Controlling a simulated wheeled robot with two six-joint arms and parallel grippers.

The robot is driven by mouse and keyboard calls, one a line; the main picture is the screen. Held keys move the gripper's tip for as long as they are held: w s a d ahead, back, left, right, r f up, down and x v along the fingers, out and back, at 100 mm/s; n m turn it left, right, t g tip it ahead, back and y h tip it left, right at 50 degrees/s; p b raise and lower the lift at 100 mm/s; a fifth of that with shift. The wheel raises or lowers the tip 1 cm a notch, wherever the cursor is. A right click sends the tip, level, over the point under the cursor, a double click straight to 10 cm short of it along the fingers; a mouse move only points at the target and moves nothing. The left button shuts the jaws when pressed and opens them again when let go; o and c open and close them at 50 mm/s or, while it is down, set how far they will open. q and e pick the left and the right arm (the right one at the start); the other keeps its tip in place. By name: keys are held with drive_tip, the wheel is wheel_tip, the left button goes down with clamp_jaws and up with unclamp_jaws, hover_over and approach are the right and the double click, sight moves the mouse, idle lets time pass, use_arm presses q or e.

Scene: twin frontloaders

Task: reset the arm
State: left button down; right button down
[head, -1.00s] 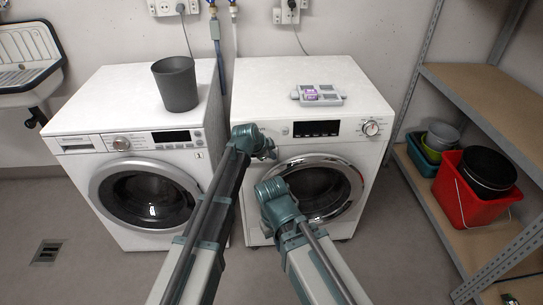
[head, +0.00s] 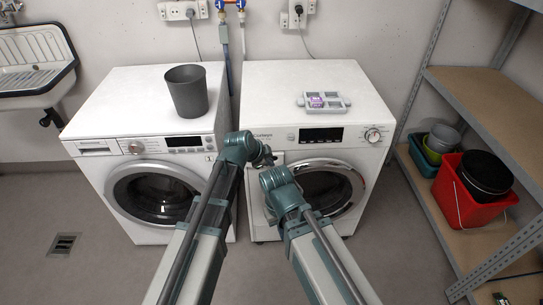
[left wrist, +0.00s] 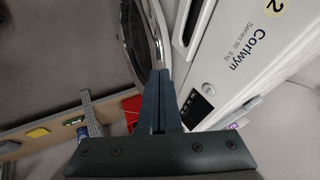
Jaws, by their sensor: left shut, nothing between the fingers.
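My left arm reaches up the middle of the head view, in front of the right washing machine (head: 370,105). Its gripper (head: 268,158) is small and partly hidden there, beside the machine's front below the control panel. In the left wrist view the two dark fingers (left wrist: 158,100) lie together, shut and empty. The machine's panel and round door show beyond them. My right arm stands just right of the left one, its upper joint in front of the same machine. Its gripper fingers cannot be made out.
The left washing machine (head: 120,92) carries a dark grey bin (head: 187,90). A grey tray (head: 338,104) with a purple item (head: 316,101) lies on the right machine. A shelf (head: 480,88) stands at right, with a red bucket (head: 462,202) on its lower board. A sink (head: 33,65) is at left.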

use_arm(q)
drive_tip(key=s+a+f+n+g+y, duration=0.2)
drive_tip(key=s+a+n, duration=0.6)
drive_tip(key=s+a, duration=0.15)
drive_tip(key=s+a+f+n+g+y, duration=0.2)
drive_tip(key=s+a+n+g+y, duration=0.1)
drive_tip(key=s+a+n, duration=0.6)
drive_tip(key=s+d+m+g, duration=0.1)
drive_tip(key=s+d+m, duration=0.35)
drive_tip(key=d, duration=0.45)
wheel_tip(320, 180, up, 12)
drive_tip(key=s+p, duration=0.1)
drive_tip(key=p, duration=1.1)
drive_tip(key=shift+s+d+y, duration=0.15)
drive_tip(key=shift+d+y, duration=0.05)
drive_tip(key=shift+y, duration=0.2)
